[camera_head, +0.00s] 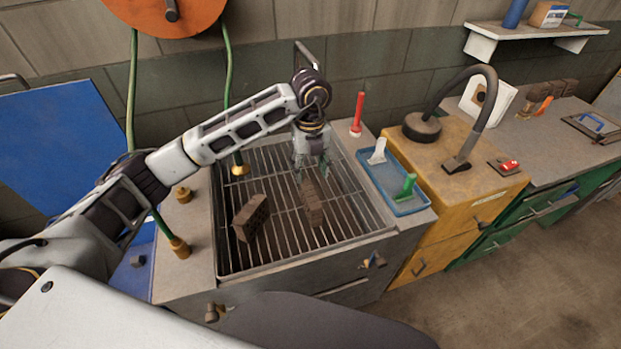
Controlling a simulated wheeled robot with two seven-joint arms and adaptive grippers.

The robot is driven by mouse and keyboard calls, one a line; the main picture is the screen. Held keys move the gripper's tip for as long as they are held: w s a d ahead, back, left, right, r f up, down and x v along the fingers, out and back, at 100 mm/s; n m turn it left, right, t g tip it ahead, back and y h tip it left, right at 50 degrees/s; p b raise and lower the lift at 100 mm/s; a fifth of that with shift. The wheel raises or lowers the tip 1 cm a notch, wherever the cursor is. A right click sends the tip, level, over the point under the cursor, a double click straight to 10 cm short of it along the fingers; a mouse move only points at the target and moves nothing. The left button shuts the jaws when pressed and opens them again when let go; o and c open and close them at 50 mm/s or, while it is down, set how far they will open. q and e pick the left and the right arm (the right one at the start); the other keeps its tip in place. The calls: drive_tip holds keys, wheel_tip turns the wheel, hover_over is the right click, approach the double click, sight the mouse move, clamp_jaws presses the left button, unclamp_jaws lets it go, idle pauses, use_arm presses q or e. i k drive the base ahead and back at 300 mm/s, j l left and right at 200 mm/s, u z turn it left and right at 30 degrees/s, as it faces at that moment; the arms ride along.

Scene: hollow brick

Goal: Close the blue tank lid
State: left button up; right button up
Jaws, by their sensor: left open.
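The blue tank lid (50,135) is the large flat blue panel at the far left. It stands raised and tilted near the wall, with a grey handle (14,78) at its upper left edge. Part of the blue tank body (136,276) shows below it, mostly hidden by my left arm. My left gripper (311,172) points down over the metal grate, well to the right of the lid. It is open and just behind a brown hollow brick (313,203); I cannot tell whether it touches it. My right gripper is not in view.
A second hollow brick (251,218) lies on the grate (280,245). Brass fittings and a green hose (133,95) stand between lid and grate. A blue tray (409,204) with brushes and a yellow cabinet (462,182) are to the right.

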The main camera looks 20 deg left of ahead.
sight(56, 141)
drive_tip(key=u, duration=2.25)
